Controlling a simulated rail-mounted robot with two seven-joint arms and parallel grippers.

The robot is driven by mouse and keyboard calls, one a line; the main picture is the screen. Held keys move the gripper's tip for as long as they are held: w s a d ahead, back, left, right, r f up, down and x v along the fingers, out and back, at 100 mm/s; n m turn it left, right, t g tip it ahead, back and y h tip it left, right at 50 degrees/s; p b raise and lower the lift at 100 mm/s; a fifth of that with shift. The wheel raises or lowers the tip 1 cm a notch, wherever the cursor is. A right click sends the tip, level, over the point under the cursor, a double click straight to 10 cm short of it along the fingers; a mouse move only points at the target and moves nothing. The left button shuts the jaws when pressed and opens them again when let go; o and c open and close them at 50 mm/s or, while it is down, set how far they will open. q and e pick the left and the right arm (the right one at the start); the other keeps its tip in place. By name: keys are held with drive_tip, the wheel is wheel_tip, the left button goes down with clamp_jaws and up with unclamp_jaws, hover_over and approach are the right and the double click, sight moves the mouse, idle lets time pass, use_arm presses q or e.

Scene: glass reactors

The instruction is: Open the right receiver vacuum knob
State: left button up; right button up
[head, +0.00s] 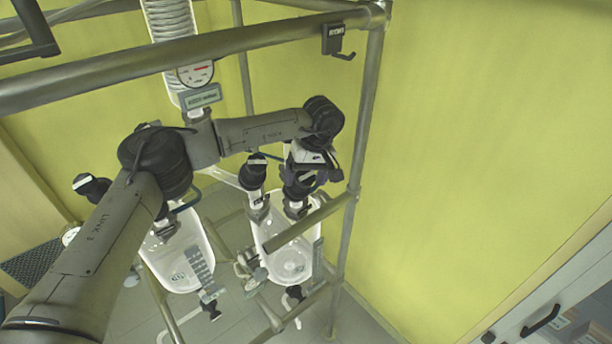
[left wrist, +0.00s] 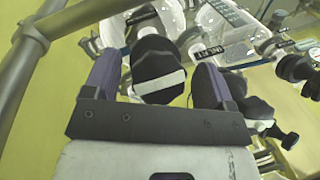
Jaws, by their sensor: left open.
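My left gripper (head: 303,180) is at the top of the right glass receiver (head: 285,262) in the head view. In the left wrist view its two purple-grey fingers (left wrist: 156,70) are open, one on each side of a black knob (left wrist: 155,88) with a white bar across its top. I cannot tell whether either finger touches the knob. In the head view the arm and gripper largely hide this knob. Another black knob (head: 254,171) with a light bar stands just left of the gripper. My right gripper is not in view.
A metal frame post (head: 362,130) stands close to the right of the gripper. A crossbar (head: 305,222) passes in front of the right receiver. The left receiver (head: 178,262) hangs to the left. The yellow wall (head: 480,130) lies behind.

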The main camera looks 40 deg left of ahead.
use_arm(q)
drive_tip(key=shift+c, duration=0.4)
drive_tip(key=c, duration=0.8)
drive_tip(key=shift+c, duration=0.2)
